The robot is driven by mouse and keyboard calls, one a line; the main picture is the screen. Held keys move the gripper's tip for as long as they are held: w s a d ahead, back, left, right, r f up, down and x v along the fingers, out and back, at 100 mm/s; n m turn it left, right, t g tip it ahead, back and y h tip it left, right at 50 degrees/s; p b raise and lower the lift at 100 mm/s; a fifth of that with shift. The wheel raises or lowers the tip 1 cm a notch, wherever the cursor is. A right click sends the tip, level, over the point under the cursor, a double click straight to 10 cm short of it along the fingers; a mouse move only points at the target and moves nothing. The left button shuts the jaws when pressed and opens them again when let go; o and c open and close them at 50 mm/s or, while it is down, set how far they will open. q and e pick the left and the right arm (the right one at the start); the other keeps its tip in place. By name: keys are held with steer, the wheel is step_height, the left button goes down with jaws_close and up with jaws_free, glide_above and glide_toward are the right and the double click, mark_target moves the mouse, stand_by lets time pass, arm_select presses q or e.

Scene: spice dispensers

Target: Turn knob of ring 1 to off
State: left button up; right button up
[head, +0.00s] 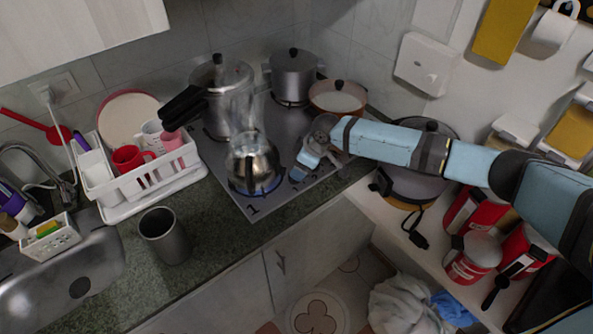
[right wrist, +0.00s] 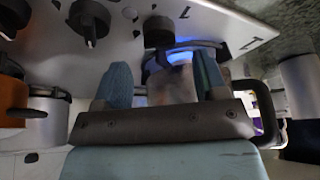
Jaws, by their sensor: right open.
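The grey cooktop (head: 290,196) carries a steaming metal kettle (head: 252,165) over a lit blue flame on ring 1, whose number is printed by the near corner. My right gripper (head: 303,166) is low over the cooktop, right of the kettle. In the right wrist view its two blue fingers are apart and empty (right wrist: 163,66). A dark knob (right wrist: 158,31) with a "1" printed near it lies just ahead of the gap between the fingertips, beside the blue flame (right wrist: 182,52). I cannot tell whether they touch. A second black knob (right wrist: 90,22) is further left. My left gripper is out of view.
A pressure cooker (head: 226,90), a lidded pot (head: 292,75) and an orange pan (head: 338,98) fill the back of the cooktop. A white dish rack (head: 150,190) stands left. A grey tumbler (head: 166,240) is on the counter.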

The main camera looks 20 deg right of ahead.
steer(key=shift+x, duration=2.35)
steer(key=c, duration=0.9)
